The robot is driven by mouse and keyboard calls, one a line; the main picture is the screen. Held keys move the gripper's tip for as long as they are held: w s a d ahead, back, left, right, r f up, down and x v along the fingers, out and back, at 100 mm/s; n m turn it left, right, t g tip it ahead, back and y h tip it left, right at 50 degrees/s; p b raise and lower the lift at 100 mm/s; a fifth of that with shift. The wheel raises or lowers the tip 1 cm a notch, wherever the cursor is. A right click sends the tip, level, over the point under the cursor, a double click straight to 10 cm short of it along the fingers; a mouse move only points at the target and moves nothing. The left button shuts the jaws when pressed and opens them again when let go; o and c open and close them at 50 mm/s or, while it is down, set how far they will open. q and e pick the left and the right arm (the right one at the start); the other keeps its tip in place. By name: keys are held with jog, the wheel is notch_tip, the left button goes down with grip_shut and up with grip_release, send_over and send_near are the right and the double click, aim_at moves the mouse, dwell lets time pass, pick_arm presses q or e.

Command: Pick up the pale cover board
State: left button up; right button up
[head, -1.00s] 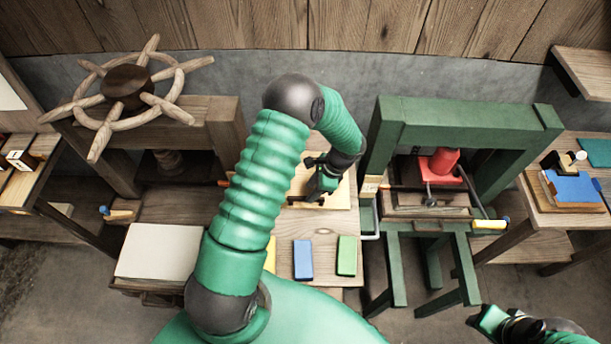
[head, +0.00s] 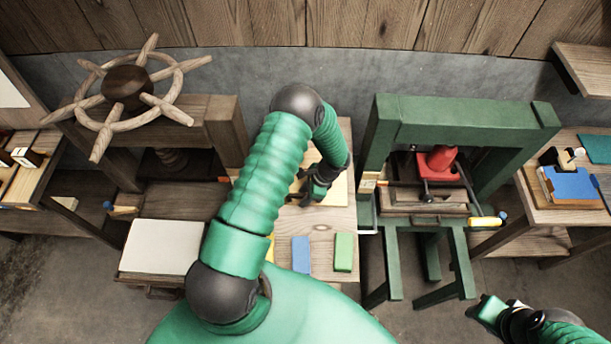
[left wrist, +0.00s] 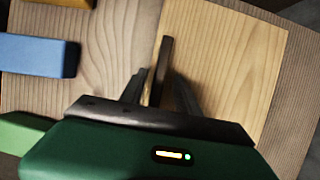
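A pale wooden board (head: 337,192) lies flat on the middle bench, partly hidden by my left arm. It fills the upper right of the left wrist view (left wrist: 225,65). A thin dark brown bar (left wrist: 160,70) stands up at its left edge. My left gripper (head: 306,196) is low over the board. In the left wrist view its two dark fingers (left wrist: 160,92) are apart, one on each side of the bar; I cannot tell whether they touch it. My right gripper (head: 480,308) is at the lower right, away from the bench; its fingers are unclear.
Blue (head: 301,254) and green (head: 343,252) blocks lie at the bench front. A white slab (head: 160,247) sits left. A wooden wheel press (head: 126,88) stands left, a green press (head: 460,125) right. A yellow-handled bar (head: 486,222) projects at the green press.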

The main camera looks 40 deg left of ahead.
pick_arm(q)
jog(key=shift+s, duration=0.15)
jog(key=shift+c, duration=0.2)
grip_shut()
dwell(1.4)
